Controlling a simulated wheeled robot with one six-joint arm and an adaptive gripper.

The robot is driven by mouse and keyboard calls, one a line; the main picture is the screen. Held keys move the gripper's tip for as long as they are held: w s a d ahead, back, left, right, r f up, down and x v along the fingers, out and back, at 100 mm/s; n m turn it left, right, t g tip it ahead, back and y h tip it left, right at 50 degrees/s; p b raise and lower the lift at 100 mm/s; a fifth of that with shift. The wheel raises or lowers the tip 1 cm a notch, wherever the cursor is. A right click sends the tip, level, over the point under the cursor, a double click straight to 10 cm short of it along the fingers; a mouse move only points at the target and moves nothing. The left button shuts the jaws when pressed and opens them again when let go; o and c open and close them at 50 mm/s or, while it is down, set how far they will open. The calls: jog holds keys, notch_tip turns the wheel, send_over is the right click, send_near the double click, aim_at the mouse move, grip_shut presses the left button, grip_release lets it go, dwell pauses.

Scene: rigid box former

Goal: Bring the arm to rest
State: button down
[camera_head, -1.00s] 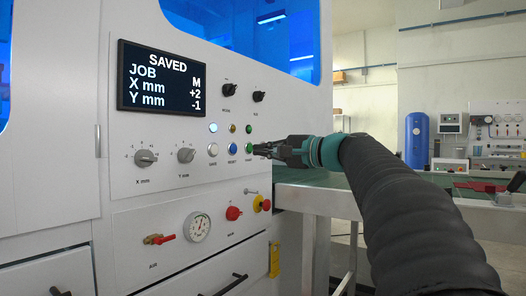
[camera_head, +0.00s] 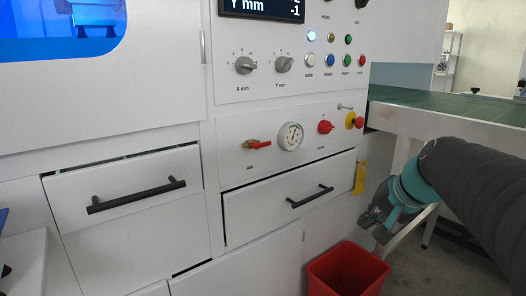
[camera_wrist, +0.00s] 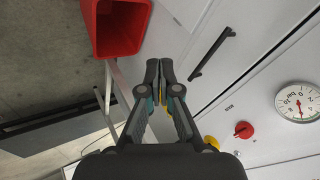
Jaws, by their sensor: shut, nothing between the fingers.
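My gripper (camera_head: 372,226) hangs at the lower right in the head view, in front of the machine and left of the conveyor's leg. It points down and to the left, above and right of the red bin. In the wrist view my gripper (camera_wrist: 160,66) has its fingers together with nothing between them. My black-sleeved arm comes in from the right edge. The control panel (camera_head: 225,85) is left of and above my gripper, apart from it. The display (camera_head: 262,8) is cut off at the top; its last line reads Y mm -1.
A red bin (camera_head: 345,275) stands on the floor below my gripper; it also shows in the wrist view (camera_wrist: 118,48). Two drawers with black handles (camera_head: 137,195) are in the machine front. The green conveyor (camera_head: 450,106) juts out at the right, above my gripper. A pressure gauge (camera_head: 290,136) sits left of it.

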jog(key=s+a+f+n+h+p, duration=0.1)
jog(key=s+a+f+n, duration=0.2)
jog(key=s, duration=0.6)
jog(key=s+a+f+n+g+h+p, duration=0.1)
jog(key=s+a+f+n, duration=0.2)
jog(key=s, duration=0.6)
jog(key=shift+s+a+f+n+h, duration=0.3)
jog(key=shift+f+n, duration=0.1)
jog(key=shift+f, duration=0.45)
